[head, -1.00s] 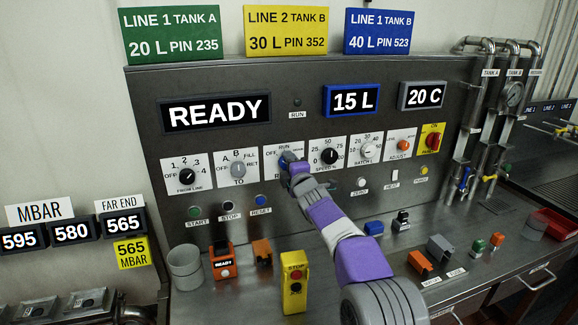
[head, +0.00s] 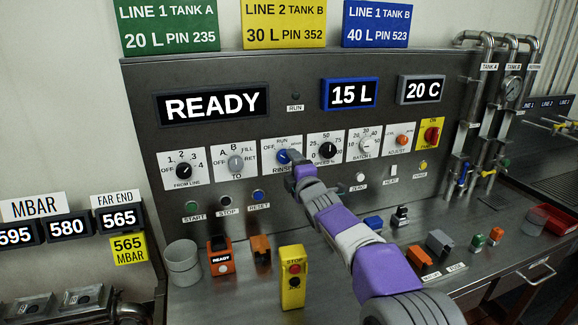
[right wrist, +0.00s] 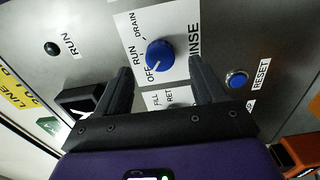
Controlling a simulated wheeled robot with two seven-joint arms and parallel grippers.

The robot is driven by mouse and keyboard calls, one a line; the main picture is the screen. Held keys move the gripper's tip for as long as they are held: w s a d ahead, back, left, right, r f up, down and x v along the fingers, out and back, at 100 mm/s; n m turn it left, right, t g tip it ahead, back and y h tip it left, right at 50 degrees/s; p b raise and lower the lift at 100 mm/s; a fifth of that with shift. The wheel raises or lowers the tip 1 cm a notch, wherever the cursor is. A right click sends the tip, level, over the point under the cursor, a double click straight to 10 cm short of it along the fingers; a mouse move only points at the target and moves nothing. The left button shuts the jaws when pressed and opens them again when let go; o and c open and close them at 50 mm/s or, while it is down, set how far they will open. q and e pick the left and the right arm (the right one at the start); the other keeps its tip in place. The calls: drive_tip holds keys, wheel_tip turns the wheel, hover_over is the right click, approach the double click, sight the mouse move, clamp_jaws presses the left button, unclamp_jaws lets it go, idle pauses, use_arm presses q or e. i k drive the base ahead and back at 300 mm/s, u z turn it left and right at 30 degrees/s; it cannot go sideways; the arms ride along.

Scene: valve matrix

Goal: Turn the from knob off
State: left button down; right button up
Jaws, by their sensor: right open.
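The from knob (head: 184,170), black on a white plate marked FROM LINE, is at the left end of the knob row. Its pale mark seems to lean to the upper right, but I cannot read its exact position. My right gripper (head: 293,163) is in front of the blue RINSE knob (head: 283,156), well right of the from knob. In the right wrist view my open gripper (right wrist: 160,75) has a finger either side, and the blue knob (right wrist: 160,54) shows just past the fingertips. Its pale mark points toward OFF. My left gripper is not in view.
The TO knob (head: 236,163) lies between the from knob and my right gripper. Start, stop and reset (head: 258,196) buttons sit below. A yellow stop box (head: 292,279), an orange READY box (head: 220,259) and a grey cup (head: 183,264) stand on the ledge.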

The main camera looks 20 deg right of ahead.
sight(183, 171)
drive_tip(key=u, duration=0.05)
drive_tip(key=k, duration=1)
drive_tip(key=z, duration=0.05)
